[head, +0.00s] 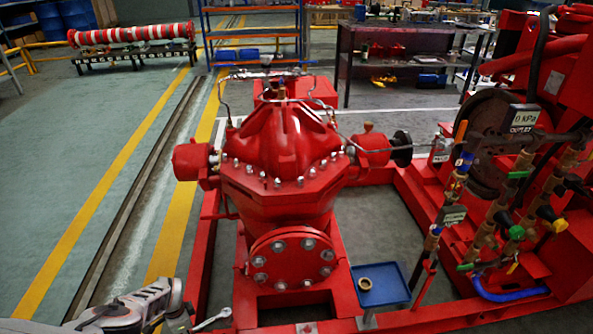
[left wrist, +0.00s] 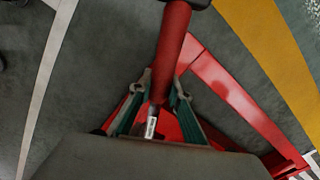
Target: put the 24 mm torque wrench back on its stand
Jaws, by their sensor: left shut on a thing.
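The torque wrench shows in the left wrist view as a red handle (left wrist: 172,50) with a dark end at the top and a silver shaft with a pale label below it. My left gripper (left wrist: 164,95) is shut on it, with a teal finger on each side. In the head view my left gripper (head: 182,318) is at the bottom left edge, and a silver wrench end (head: 213,319) sticks out to its right, beside the red frame. The wrench's size marking is not readable. I cannot identify its stand in either view. My right gripper is not in view.
A red pump (head: 285,150) with a bolted front flange stands on a red frame (head: 205,250). A small blue tray (head: 395,283) holding a ring stands right of the flange. Valves and hoses crowd the right side. The floor left of the frame is clear.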

